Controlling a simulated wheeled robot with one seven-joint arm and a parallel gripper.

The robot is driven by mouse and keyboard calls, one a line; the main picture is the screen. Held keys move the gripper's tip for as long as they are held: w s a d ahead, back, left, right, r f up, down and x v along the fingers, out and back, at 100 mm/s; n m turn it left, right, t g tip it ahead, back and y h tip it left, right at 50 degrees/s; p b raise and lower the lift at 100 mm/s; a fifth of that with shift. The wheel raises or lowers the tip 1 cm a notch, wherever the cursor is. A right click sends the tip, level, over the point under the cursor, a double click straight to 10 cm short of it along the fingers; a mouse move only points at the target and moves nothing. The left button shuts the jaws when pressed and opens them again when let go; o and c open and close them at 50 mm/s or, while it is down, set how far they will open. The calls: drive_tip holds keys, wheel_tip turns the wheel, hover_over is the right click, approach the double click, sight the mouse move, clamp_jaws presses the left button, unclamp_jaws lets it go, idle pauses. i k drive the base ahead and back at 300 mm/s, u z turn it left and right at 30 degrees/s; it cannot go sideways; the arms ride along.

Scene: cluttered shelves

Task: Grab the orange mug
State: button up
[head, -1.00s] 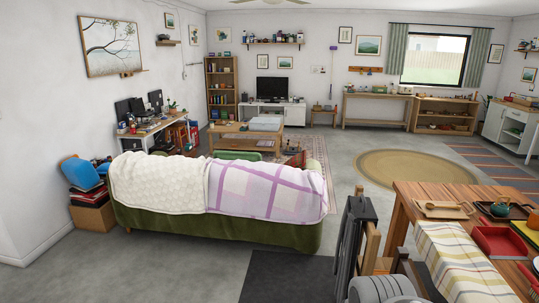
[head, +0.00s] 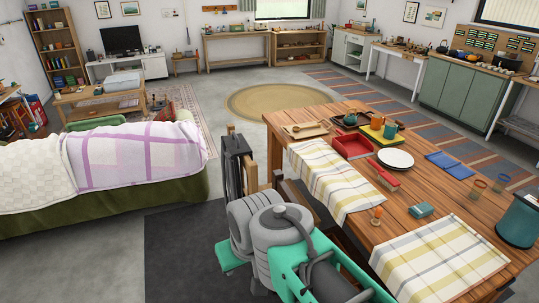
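On the wooden table (head: 330,225) at right, a small orange mug-like thing (head: 377,123) stands at the far side, beside a teal mug (head: 390,130) and by a yellow board (head: 370,134). It is too small here for me to make out a handle. A small orange item (head: 377,212) stands nearer, at the edge of the striped cloth; its shape is unclear. My folded arm fills the bottom middle. A dark upright part left of the table seems to be my gripper (head: 238,165); its fingers cannot be made out. It is well apart from the orange mug-like thing.
The table also bears a red tray (head: 352,145), a white plate (head: 395,159), a red brush (head: 383,174), striped cloths (head: 440,262) and a teal pot (head: 518,220). The draped sofa (head: 110,165) is at left. Open floor (head: 215,120) lies beyond the table.

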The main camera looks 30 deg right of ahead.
sight(376, 120)
drive_tip(key=z, duration=2.45)
